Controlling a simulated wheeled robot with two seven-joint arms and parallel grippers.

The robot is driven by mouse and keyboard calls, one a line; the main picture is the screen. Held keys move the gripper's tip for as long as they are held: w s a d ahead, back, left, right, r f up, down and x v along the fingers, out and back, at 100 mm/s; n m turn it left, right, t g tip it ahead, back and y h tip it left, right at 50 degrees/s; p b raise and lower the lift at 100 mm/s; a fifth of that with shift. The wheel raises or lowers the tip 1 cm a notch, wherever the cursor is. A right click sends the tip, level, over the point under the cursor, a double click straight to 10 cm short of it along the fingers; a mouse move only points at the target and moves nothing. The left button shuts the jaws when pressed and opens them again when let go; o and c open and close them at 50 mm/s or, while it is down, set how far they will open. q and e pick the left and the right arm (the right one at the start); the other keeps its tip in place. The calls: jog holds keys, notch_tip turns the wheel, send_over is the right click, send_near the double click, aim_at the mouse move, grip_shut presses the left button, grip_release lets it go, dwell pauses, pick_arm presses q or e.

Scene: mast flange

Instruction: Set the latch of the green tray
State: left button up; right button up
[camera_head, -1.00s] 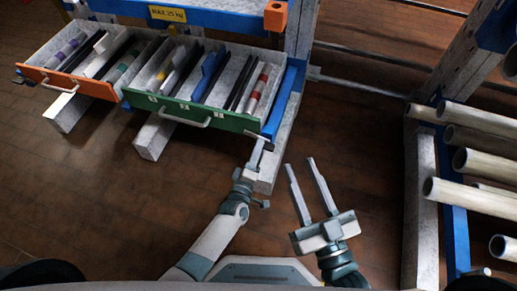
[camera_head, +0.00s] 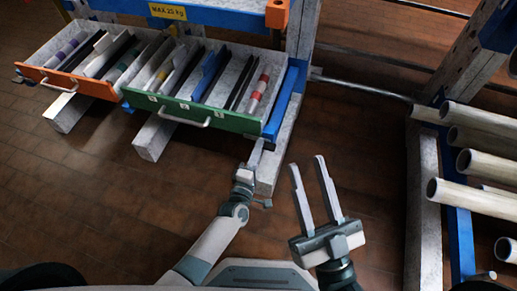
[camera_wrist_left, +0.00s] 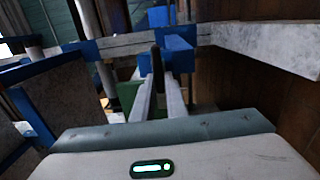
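The green tray (camera_head: 190,113) is the right one of two pulled-out trays in the head view and has a pale handle. A small dark latch piece (camera_head: 269,146) is at the right end of its front, beside a blue rail. My left gripper (camera_head: 258,153) is right at this latch piece. In the left wrist view its two fingers (camera_wrist_left: 160,88) are close together, with a narrow dark piece (camera_wrist_left: 157,60) between or just beyond the tips. I cannot tell whether they clamp it. My right gripper (camera_head: 306,160) is open and empty, low over the floor to the right.
An orange-fronted tray (camera_head: 65,82) is at the left. Pale pipes (camera_head: 480,165) stick out from a rack at the right. A white and blue rack post (camera_head: 290,110) stands close to my left gripper. The brown floor between the racks is clear.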

pick_arm(q)
jog(key=o, duration=0.3)
jog(key=shift+s, duration=0.1)
